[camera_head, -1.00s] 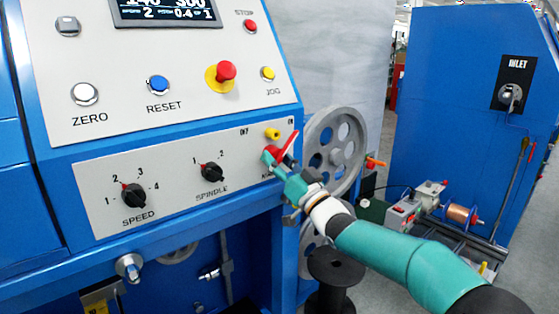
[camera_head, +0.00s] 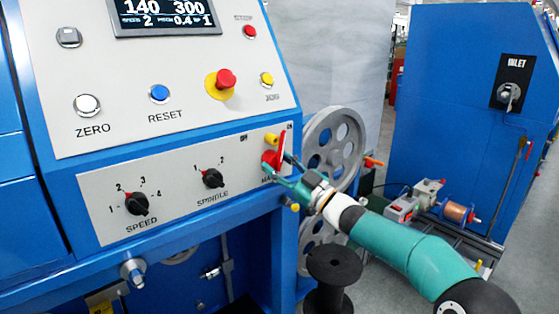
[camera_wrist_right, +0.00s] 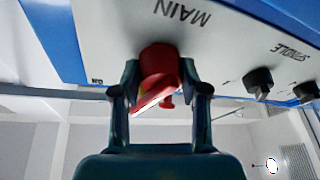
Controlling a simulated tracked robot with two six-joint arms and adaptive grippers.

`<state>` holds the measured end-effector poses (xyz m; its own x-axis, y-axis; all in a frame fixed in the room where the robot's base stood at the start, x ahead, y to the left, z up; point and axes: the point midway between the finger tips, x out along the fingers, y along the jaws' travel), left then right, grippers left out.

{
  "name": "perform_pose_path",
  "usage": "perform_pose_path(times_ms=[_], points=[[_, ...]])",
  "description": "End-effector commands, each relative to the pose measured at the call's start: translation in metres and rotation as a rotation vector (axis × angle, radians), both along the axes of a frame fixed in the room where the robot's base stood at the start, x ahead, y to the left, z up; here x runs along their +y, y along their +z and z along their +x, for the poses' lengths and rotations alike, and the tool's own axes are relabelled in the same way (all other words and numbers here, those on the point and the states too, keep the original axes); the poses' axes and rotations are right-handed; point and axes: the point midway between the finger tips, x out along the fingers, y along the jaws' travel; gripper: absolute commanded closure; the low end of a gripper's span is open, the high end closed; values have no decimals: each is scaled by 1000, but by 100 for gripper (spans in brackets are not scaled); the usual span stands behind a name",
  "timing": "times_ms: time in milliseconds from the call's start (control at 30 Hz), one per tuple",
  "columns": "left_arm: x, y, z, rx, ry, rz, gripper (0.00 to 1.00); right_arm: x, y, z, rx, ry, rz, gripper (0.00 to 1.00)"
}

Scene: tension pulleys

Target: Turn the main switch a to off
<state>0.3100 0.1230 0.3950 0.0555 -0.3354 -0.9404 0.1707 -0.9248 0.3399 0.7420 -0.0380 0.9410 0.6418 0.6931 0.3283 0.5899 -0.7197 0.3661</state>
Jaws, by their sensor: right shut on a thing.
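The main switch (camera_head: 281,148) is a red rotary knob with a long lever, at the right end of the lower grey panel. Its lever stands nearly upright, between two small labels too blurred to read surely. The red knob (camera_wrist_right: 160,62) shows in the right wrist view under the word MAIN, with one finger on each side. My right gripper (camera_head: 283,171) is teal and shut on this knob, coming from below right; its fingers hide part of the knob. My left gripper is not in view.
A yellow piece (camera_head: 271,139) sits just beside the lever. The spindle knob (camera_head: 213,178) and speed knob (camera_head: 137,202) are to the left. The red emergency button (camera_head: 225,80) is above. A grey pulley wheel (camera_head: 335,145) stands close behind my right gripper.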

Motion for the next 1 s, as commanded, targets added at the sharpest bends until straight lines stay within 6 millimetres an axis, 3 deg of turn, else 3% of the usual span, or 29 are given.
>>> perform_pose_path(times_ms=[567,600,700,733,1000], points=[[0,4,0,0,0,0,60,-3,1,1,-29,-6,-38,100],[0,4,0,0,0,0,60,-3,1,1,-29,-6,-38,53],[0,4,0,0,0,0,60,-2,1,1,-29,-6,-39,36],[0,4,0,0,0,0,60,-2,1,1,-28,-4,-39,31],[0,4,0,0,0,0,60,-1,0,0,-29,-1,-40,31]])
